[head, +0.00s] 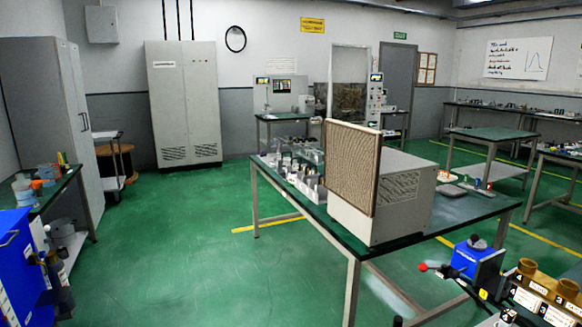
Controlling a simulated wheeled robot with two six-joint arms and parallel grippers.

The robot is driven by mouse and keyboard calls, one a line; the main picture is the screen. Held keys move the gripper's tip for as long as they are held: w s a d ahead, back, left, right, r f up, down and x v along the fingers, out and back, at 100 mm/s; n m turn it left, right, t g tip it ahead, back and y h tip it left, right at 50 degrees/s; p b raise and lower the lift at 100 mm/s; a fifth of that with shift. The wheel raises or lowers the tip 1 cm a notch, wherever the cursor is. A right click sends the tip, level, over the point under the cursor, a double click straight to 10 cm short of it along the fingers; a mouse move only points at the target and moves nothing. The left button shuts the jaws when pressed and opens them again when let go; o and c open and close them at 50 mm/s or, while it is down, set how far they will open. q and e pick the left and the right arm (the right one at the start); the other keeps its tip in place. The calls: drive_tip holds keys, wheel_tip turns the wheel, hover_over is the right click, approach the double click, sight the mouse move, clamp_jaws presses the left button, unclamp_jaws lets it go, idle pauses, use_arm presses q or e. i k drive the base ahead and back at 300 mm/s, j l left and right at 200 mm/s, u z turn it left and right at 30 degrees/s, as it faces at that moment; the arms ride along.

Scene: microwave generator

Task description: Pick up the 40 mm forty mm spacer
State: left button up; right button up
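I cannot pick out a 40 mm spacer in the head view. At the bottom right corner, a rack (526,298) with white labels carries brown round pieces (568,289). The label text is too small to read, so I cannot tell whether any piece is the spacer. The rack runs out of the picture. Neither of my grippers shows.
A green-topped table (465,211) in the middle bears a large box-like unit (395,192) and several small parts. A blue device (478,262) stands left of the rack. A blue cabinet (18,262) is at the left edge. Green floor (165,255) lies clear at centre left.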

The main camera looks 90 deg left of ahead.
sight(279, 169)
drive_tip(key=u, duration=2.95)
